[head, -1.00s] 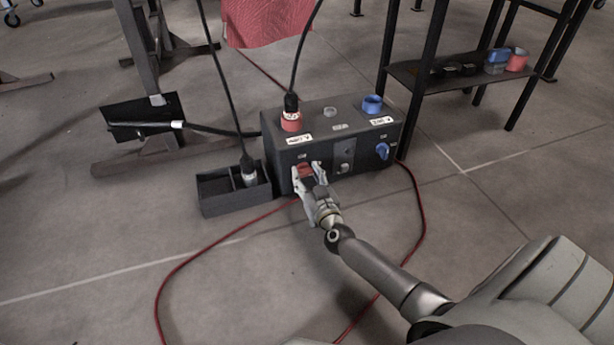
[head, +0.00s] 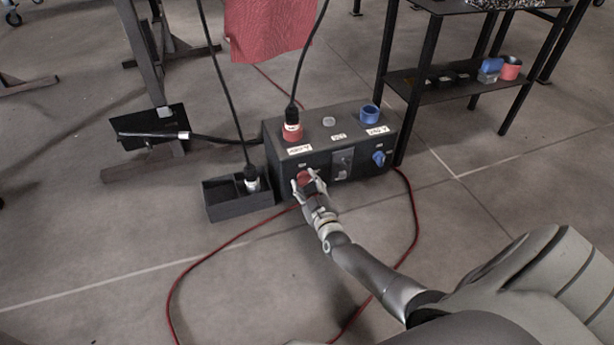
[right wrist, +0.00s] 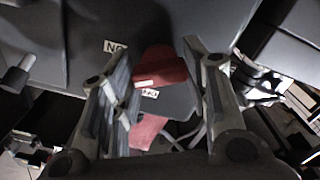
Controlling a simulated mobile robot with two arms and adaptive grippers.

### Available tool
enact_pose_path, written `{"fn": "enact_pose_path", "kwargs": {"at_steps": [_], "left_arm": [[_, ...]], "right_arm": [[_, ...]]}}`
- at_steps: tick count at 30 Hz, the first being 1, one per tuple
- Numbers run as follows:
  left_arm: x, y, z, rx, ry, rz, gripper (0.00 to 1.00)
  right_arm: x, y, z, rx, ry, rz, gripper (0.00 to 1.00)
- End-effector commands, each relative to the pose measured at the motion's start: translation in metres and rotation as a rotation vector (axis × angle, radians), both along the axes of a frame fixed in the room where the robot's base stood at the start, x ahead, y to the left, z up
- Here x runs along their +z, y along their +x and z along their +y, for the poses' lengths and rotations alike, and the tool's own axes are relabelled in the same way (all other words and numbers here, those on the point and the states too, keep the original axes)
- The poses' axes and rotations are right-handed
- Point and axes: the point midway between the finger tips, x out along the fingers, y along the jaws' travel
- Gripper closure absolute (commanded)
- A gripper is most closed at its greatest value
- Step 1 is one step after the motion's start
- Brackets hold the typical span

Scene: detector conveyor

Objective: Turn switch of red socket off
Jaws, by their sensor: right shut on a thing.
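A dark socket box (head: 275,155) stands on the floor. Its red socket (head: 292,133) is on top at the left, with a black plug and cable in it. The red switch (head: 304,177) is on the front face below that socket. My right gripper (head: 307,185) is at this switch, shut on it, and partly hides it. In the right wrist view the red switch (right wrist: 160,66) shows between the two fingers (right wrist: 165,90), near a small white label. The left gripper is not in view.
A blue socket (head: 369,113) and blue switch (head: 379,158) are at the box's right. A small black tray (head: 240,209) with a plug stands left of it. A red cable (head: 230,240) loops on the floor. A black shelf (head: 450,90) stands behind right.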

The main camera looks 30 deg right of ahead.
Motion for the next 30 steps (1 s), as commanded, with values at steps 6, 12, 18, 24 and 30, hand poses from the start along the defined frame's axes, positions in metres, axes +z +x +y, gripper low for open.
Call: {"fn": "enact_pose_path", "kwargs": {"at_steps": [6, 12, 18, 24, 30], "left_arm": [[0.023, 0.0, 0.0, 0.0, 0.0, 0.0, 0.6], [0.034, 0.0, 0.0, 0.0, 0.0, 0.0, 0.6], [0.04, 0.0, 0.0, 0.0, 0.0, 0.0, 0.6], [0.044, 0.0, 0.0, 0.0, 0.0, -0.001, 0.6], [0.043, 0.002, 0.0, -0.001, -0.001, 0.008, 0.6]], "right_arm": [[0.002, 0.0, 0.001, -0.001, -0.197, 0.051, 0.81], [0.001, 0.0, 0.002, 0.001, -0.382, 0.095, 0.81], [0.0, 0.0, 0.002, 0.001, -0.567, 0.138, 0.81], [-0.001, 0.0, 0.001, 0.002, -0.739, 0.18, 0.81], [-0.001, 0.0, 0.001, 0.002, -0.88, 0.211, 0.81]]}}
